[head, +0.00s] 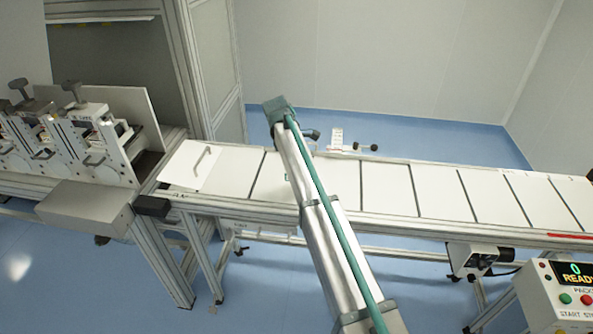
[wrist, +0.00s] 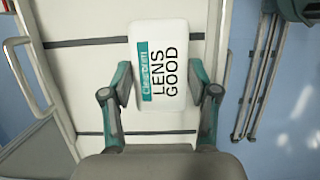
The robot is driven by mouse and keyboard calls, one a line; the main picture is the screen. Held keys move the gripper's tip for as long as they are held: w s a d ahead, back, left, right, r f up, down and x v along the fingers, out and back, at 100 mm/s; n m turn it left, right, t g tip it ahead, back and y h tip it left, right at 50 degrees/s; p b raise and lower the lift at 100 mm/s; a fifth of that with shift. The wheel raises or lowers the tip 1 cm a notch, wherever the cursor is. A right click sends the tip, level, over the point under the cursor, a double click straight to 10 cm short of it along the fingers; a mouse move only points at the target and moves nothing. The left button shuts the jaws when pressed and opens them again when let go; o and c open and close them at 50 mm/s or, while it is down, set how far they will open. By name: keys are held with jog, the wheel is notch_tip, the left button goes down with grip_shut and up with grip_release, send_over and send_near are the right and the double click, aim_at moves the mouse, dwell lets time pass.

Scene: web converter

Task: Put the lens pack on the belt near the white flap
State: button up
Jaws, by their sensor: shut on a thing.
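The lens pack (wrist: 172,32), a white block with a teal strip and the words "LENS GOOD", is between the two fingers of my gripper (wrist: 164,86) in the wrist view. My gripper is shut on it, with the belt behind; the gap between pack and belt cannot be judged. In the head view my arm hides the pack and nearly all of the gripper. The white flap (head: 184,172), a panel with a grey handle, is at the left end of the white belt (head: 388,187), left of my arm.
Metal rails edge the belt, which has dark cross lines. A machine with clamps (head: 85,135) stands at the left. A control box (head: 562,300) with a "READY" display is at the lower right. The belt right of my arm looks clear.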

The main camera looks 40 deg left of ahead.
jog(key=shift+w+a+f+p, duration=0.2)
jog(key=shift+a+f, duration=0.2)
jog(key=shift+f, duration=0.1)
jog(key=shift+w+a+f+p, duration=0.15)
jog(key=shift+a+f, duration=0.2)
jog(key=shift+f, duration=0.1)
jog(key=shift+f+p, duration=0.4)
jog(key=shift+f, duration=1.3)
jog(key=o, duration=1.4)
jog(key=shift+f, duration=0.1)
jog(key=b+v, duration=0.3)
jog(key=v, duration=0.9)
